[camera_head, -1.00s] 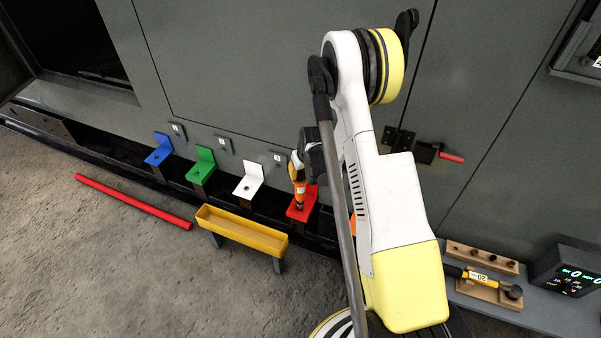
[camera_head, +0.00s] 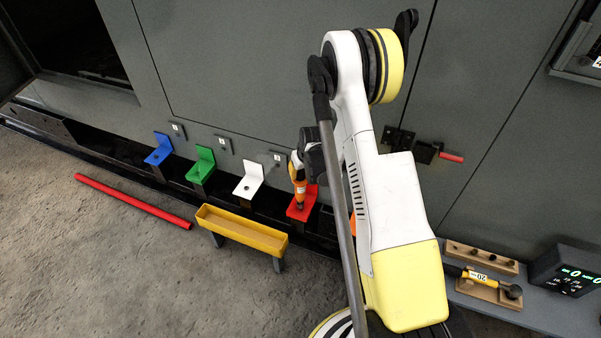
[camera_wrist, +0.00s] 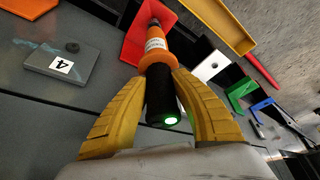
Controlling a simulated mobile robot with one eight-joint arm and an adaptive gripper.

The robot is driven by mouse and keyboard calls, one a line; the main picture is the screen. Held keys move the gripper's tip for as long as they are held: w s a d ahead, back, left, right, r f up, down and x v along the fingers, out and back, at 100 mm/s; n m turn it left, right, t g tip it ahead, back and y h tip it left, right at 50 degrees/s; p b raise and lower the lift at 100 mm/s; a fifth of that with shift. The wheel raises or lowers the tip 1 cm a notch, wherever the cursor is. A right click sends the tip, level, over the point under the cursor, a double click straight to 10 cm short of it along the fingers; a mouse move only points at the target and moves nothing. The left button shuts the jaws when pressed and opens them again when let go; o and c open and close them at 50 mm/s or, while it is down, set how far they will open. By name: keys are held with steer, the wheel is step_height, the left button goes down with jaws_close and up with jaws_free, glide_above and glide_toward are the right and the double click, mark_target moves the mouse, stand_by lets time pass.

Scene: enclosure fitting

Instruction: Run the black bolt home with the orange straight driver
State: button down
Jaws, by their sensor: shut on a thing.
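My gripper (camera_wrist: 160,110) is shut on the orange straight driver (camera_wrist: 156,50), its yellow fingers on either side of the black grip, whose end shows a lit green light. The driver also shows in the head view (camera_head: 298,185), upright with its tip down at the red bracket (camera_head: 302,206). In the wrist view the tip is over the red bracket (camera_wrist: 135,45). The black bolt is not visible; whether the tip touches it cannot be told.
Blue (camera_head: 158,149), green (camera_head: 203,162) and white (camera_head: 248,180) brackets stand in a row left of the red one. A yellow trough (camera_head: 240,235) stands in front. A red bar (camera_head: 130,200) lies on the floor. A bench (camera_head: 540,312) with another tool (camera_head: 480,278) is at right.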

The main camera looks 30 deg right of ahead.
steer(key=shift+r+p, duration=1.55)
steer(key=shift+r, duration=1.35)
steer(key=shift+w+a, duration=0.1)
